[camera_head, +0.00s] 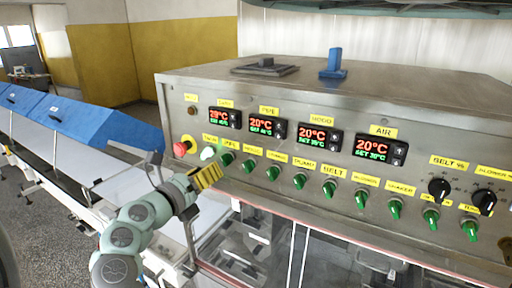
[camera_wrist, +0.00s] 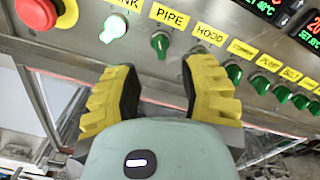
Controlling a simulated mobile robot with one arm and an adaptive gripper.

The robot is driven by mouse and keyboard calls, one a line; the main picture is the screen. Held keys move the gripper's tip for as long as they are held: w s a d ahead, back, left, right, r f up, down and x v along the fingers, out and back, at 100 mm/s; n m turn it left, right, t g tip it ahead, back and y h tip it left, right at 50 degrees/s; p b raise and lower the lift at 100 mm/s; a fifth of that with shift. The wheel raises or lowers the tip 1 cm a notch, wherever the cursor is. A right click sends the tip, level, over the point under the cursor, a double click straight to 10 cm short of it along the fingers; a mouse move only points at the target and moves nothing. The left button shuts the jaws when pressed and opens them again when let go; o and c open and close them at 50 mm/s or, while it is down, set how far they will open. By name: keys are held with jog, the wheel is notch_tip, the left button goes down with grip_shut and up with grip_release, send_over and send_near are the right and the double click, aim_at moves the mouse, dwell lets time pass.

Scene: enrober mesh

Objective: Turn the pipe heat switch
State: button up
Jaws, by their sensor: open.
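The pipe heat switch is a small green knob below the yellow PIPE label; it shows between my fingertips in the wrist view (camera_wrist: 160,43) and just beyond them in the head view (camera_head: 227,159). Its handle looks roughly upright and it is not brightly lit. My gripper (camera_wrist: 158,72) is open and empty, with ribbed yellow fingers pointing at the panel. In the head view my gripper (camera_head: 208,177) is below and left of the switch. The fingertips appear short of the knob, and I see no contact. The right finger partly covers the area under the HOOD label.
Left of the pipe switch, the TANK switch (camera_wrist: 115,28) glows pale green. A red stop button (camera_head: 184,147) is farther left. Several green knobs continue right, with the closest HOOD knob (camera_head: 249,165). Temperature displays sit above. A blue cover (camera_head: 100,128) stands left.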

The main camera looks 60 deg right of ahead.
aim_at(223, 161)
jog(key=d+p, duration=0.2)
jog(key=d, duration=0.2)
jog(key=shift+d+r, duration=0.1)
jog(key=shift+d, duration=0.3)
jog(key=shift+w+d+p, duration=0.25)
jog(key=shift+d+p, duration=0.25)
jog(key=shift+d, duration=0.55)
jog(key=shift+o, duration=0.3)
grip_shut()
